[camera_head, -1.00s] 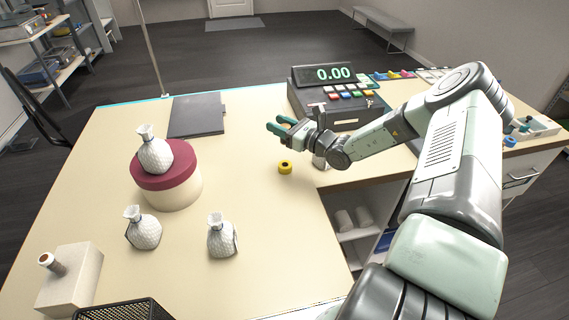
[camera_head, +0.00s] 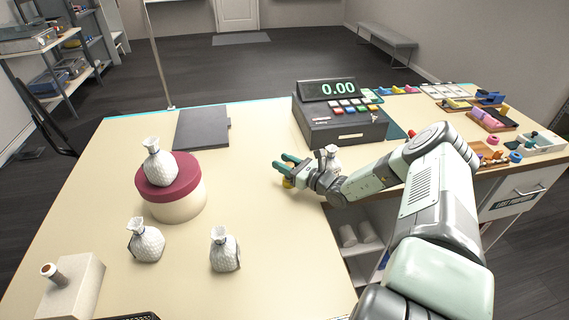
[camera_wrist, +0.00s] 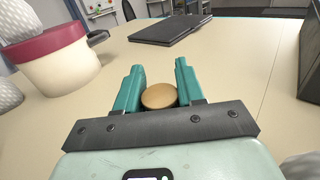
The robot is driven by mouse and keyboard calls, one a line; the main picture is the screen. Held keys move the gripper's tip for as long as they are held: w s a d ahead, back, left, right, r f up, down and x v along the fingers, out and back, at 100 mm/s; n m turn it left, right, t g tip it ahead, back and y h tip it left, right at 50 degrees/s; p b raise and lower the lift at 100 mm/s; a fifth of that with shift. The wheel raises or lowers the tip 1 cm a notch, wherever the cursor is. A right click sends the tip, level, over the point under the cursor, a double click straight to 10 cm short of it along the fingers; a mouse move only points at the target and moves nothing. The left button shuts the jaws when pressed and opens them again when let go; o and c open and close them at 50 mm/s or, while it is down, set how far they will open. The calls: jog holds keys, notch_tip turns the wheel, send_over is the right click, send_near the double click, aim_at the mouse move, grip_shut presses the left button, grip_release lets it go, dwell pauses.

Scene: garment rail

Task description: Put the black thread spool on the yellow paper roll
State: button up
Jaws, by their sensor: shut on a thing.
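My gripper (camera_head: 284,164) is over the table, just left of the register's front corner. In the wrist view, its green fingers (camera_wrist: 160,88) are closed around a round thing with a flat tan top, which I take to be the end of the black thread spool (camera_wrist: 159,96). Its black side is hidden. I cannot tell whether the spool touches the roll.
A cash register (camera_head: 340,125) stands behind my gripper. A dark folder (camera_head: 203,128) lies at the back. The table's middle is clear.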

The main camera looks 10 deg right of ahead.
jog(key=shift+f, duration=0.15)
jog(key=o, duration=1)
jog(key=shift+o, duration=0.2)
jog(key=v, duration=1.2)
